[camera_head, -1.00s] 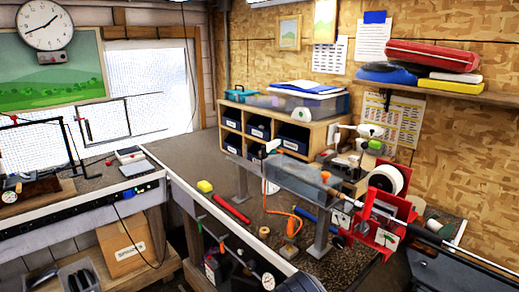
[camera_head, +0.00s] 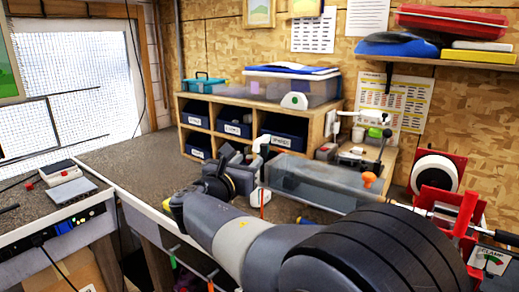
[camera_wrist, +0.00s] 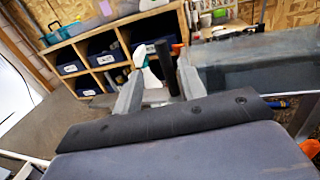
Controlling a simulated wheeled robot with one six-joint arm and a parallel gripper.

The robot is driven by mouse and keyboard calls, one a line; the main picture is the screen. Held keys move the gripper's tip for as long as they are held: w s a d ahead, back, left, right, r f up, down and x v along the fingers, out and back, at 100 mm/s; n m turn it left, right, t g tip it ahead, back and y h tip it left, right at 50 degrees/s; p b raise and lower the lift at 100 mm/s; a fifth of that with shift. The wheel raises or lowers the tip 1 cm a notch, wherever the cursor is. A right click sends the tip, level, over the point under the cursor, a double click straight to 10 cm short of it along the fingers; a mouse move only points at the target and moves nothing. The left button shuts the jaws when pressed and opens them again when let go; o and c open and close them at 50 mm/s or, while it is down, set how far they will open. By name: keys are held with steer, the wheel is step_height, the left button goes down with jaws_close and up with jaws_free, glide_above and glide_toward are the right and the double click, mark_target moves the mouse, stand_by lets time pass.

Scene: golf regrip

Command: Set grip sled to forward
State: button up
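I cannot tell for sure which part is the grip sled. A grey trough (camera_head: 320,182) stands on the bench in front of the cubby shelf. A red clamp stand (camera_head: 440,172) at the right holds a dark club shaft (camera_head: 425,212). My gripper (camera_head: 238,160) is beside the trough's left end, next to a white spout-like part (camera_head: 262,145). In the wrist view, its two grey fingers (camera_wrist: 158,82) are apart. A black upright post (camera_wrist: 163,62) and a white part (camera_wrist: 143,60) show between and beyond them; contact is unclear. My arm hides much of the bench front.
A wooden cubby shelf (camera_head: 168,120) with dark bins stands behind the trough. A small lever press (camera_head: 372,150) is at the trough's back right. Clear bench top (camera_head: 130,160) lies left of the shelf. A wall shelf (camera_head: 440,62) hangs at upper right.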

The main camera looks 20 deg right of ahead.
mark_target(262, 149)
steer(key=p+x, duration=0.2)
steer(key=x, duration=0.8)
steer(key=shift+d, duration=0.25)
jaws_close()
